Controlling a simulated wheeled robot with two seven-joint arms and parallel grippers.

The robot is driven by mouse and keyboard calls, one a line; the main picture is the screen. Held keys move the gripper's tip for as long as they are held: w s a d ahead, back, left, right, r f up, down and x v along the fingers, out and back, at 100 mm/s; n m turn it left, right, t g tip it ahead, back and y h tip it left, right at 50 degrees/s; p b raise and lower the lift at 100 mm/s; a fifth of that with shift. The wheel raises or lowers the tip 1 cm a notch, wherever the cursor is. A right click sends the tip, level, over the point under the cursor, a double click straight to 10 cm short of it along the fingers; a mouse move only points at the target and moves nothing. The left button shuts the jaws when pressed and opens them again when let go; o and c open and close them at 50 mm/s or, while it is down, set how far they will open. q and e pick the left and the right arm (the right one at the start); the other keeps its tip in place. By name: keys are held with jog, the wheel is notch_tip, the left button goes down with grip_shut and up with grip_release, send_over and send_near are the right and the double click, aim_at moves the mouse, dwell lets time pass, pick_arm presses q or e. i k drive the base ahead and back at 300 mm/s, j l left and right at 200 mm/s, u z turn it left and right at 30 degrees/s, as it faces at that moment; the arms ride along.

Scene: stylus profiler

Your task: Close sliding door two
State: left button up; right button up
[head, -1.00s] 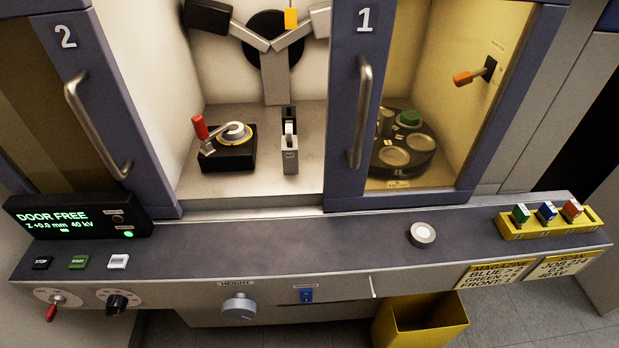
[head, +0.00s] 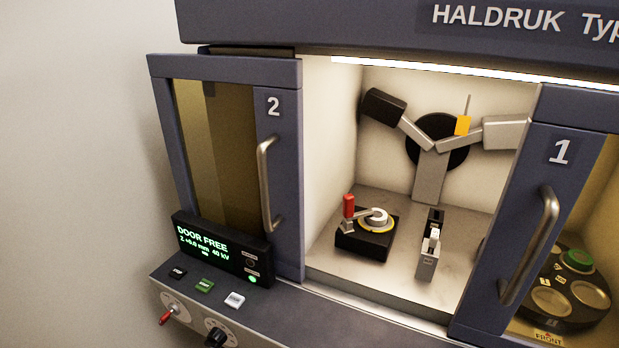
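Sliding door two (head: 285,235) stands at the left, a dark blue frame with a tinted pane, marked "2". Its vertical metal handle (head: 266,185) is on the right part of its frame. Door one (head: 495,235), marked "1" with its own handle (head: 530,245), stands at the right. A wide gap lies between the two doors, showing the lit chamber (head: 325,170). The display (head: 205,246) reads "DOOR FREE" and a green lamp is lit below it. Neither of my grippers is in view.
Inside the chamber are a black stage with a red-handled lever (head: 365,240), a small clamp-like block (head: 429,250) and a Y-shaped stand (head: 430,175). A round carousel (head: 565,295) shows behind door one. The control ledge (head: 330,325) juts out below.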

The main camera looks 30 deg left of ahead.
aim_at(277, 92)
jog(key=u, duration=1.4)
